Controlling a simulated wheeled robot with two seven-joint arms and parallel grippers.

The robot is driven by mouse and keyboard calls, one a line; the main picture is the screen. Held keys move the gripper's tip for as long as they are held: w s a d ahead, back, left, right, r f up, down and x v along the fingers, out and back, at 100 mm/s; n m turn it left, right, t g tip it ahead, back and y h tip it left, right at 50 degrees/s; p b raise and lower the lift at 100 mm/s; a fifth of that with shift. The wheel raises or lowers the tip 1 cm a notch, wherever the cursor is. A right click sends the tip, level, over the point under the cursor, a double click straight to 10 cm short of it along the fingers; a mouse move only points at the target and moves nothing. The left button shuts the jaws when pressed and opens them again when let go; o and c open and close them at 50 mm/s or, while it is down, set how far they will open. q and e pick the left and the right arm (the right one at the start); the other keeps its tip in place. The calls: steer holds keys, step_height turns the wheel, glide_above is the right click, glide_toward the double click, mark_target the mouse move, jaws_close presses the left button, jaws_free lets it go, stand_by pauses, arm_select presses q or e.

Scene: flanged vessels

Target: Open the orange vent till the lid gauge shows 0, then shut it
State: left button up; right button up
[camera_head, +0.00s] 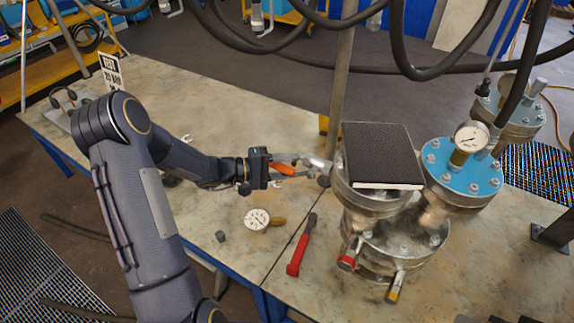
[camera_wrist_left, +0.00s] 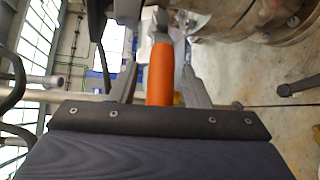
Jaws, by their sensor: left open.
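The orange vent handle (camera_head: 283,169) sticks out to the left of the steel vessel (camera_head: 374,200). My left gripper (camera_head: 297,166) is open around it. In the left wrist view the orange handle (camera_wrist_left: 160,75) lies between the two spread fingers of the left gripper (camera_wrist_left: 158,84), with gaps on both sides. A round white gauge (camera_head: 471,137) stands on the blue lid (camera_head: 461,174); its reading is too small to tell. My right gripper is not in view.
A black book-like slab (camera_head: 381,155) lies on top of the vessel. Black hoses (camera_head: 420,68) hang above. The table's back left is mostly clear.

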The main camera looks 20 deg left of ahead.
arm_select(q)
jaws_close()
steer(key=d+f+n+t+y+b, duration=0.2)
steer(key=n+t+b, duration=0.5)
steer(key=n, duration=0.4)
steer(key=s+d+f+n+t+y+b, duration=0.1)
steer(key=d+f+n+t+b, duration=0.3)
steer(key=n+t+b, duration=0.4)
steer(key=shift+d+f+n+t+y, duration=0.4)
steer(key=shift+d+n+y, duration=0.2)
steer(key=shift+n, duration=1.5)
jaws_free()
steer(key=shift+r, duration=0.1)
